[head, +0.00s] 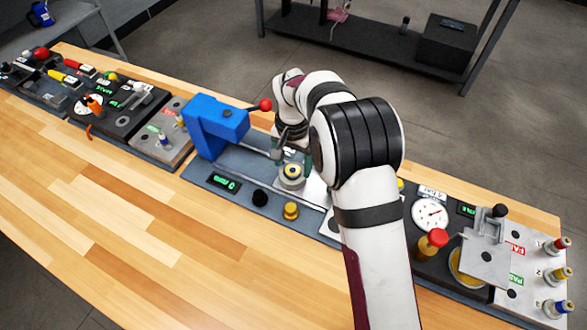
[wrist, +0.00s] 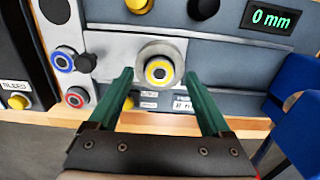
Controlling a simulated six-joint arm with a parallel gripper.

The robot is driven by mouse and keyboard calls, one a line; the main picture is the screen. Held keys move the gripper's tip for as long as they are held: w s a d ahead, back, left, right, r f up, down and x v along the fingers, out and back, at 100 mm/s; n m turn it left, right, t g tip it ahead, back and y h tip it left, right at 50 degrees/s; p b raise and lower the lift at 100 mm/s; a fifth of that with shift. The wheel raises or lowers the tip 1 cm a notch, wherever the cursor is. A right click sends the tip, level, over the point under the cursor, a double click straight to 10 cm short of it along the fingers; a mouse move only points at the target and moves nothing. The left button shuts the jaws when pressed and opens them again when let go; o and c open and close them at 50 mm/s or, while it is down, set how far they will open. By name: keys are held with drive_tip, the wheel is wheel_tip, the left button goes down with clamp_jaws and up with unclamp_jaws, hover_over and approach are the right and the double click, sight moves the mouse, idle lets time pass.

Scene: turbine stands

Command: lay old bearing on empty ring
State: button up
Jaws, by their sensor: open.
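My gripper (wrist: 159,76) is open, its two green fingers apart on either side of a round part with a yellow ring (wrist: 159,71). This part looks like the bearing and sits on a round grey seat (wrist: 160,48); whether the fingers touch it is unclear. In the head view the bearing (head: 292,170) is on the press station, just below my gripper (head: 280,150). In the wrist view, a red ring (wrist: 77,97) with a grey middle and a blue ring (wrist: 64,60) lie on the plate to the left. A dark piece stands beside the blue ring. Which ring is empty is hard to tell.
The blue press (head: 215,125) with its red-knobbed lever stands left of my gripper. A yellow knob (head: 291,211), a black knob (head: 259,198) and a display (head: 224,183) are at the station's front. A gauge (head: 430,214) is to the right. The wooden bench front is clear.

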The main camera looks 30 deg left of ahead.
drive_tip(key=shift+f, duration=0.4)
clamp_jaws()
idle(0.4)
idle(1.0)
